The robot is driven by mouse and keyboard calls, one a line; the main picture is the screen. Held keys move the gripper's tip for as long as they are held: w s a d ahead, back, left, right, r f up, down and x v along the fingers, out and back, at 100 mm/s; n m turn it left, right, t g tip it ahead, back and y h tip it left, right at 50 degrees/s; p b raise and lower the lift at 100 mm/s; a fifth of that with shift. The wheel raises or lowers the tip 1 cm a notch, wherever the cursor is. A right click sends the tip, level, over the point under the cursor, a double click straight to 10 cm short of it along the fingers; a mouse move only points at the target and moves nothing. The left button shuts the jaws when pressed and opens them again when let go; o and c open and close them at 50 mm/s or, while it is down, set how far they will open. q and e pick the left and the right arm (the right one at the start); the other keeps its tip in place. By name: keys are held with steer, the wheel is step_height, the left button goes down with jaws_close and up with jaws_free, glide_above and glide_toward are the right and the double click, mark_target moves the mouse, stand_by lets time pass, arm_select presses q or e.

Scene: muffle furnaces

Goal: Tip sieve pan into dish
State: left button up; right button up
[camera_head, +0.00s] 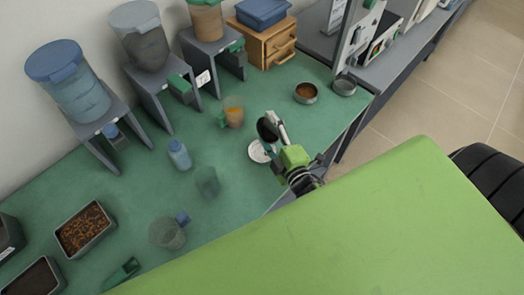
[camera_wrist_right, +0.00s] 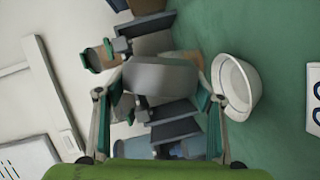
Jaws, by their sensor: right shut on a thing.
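My right gripper (camera_head: 274,137) is shut on the sieve pan (camera_head: 266,129), a small round pan with a dark face. The pan is held up on its side, steeply tilted, just above and beside the white dish (camera_head: 258,152). In the right wrist view the grey pan (camera_wrist_right: 162,76) sits between the two fingers of my gripper (camera_wrist_right: 160,88). The white dish (camera_wrist_right: 237,86) stands on the green bench, to the right of the fingers there. The pan's inside is too dark to tell what it holds. My left gripper is not in view.
An amber-filled jug (camera_head: 233,112) stands behind the dish. Two small round pans (camera_head: 305,93) (camera_head: 344,86) lie near the bench's right end. Bottles and beakers stand to the left, with lidded hoppers (camera_head: 70,82) on stands along the wall.

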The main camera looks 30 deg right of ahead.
stand_by(0.4)
steer(key=shift+a+n+b, duration=0.15)
steer(key=shift+n+b, duration=0.45)
steer(key=shift+b, duration=0.35)
steer(key=shift+s+a+r+t, duration=0.1)
steer(key=shift+r+t, duration=0.05)
steer(key=shift+t, duration=0.15)
steer(key=shift+s+a+n+t+b, duration=0.1)
steer(key=shift+a+n+t+b, duration=0.15)
steer(key=shift+n+b, duration=0.7)
steer(key=shift+b, duration=0.35)
steer(key=shift+r, duration=0.1)
